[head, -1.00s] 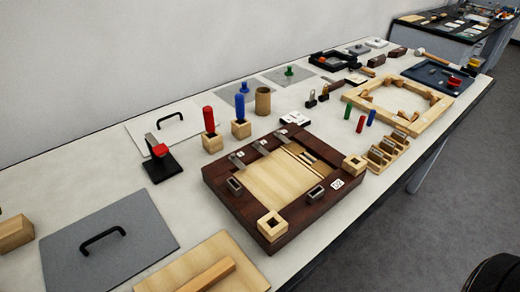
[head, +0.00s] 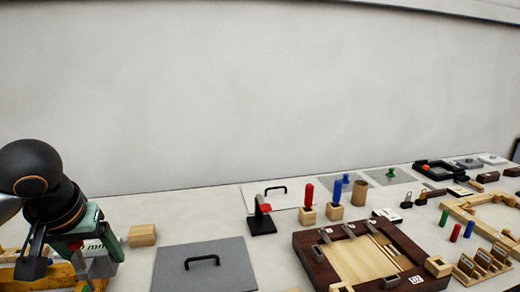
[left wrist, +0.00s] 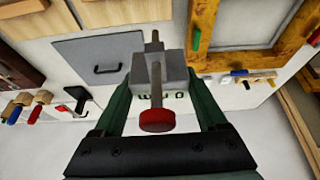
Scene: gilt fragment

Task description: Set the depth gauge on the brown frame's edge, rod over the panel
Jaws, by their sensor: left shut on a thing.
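My left gripper (head: 94,250) is at the lower left in the head view, with green fingers. It is shut on the depth gauge (left wrist: 175,78), a grey block with a thin rod through it and a red knob on the end nearest the wrist camera. The gauge's grey body (head: 103,266) partly shows in the head view, with "mm" lettering. The brown frame (head: 312,264) lies on the table well to the right of the gripper. Its light wooden panel (head: 350,260) is partly open to view. My right gripper is not in view.
A grey plate with a black handle (head: 205,278) lies between my left gripper and the frame. A wooden block (head: 142,236) sits near the gripper.

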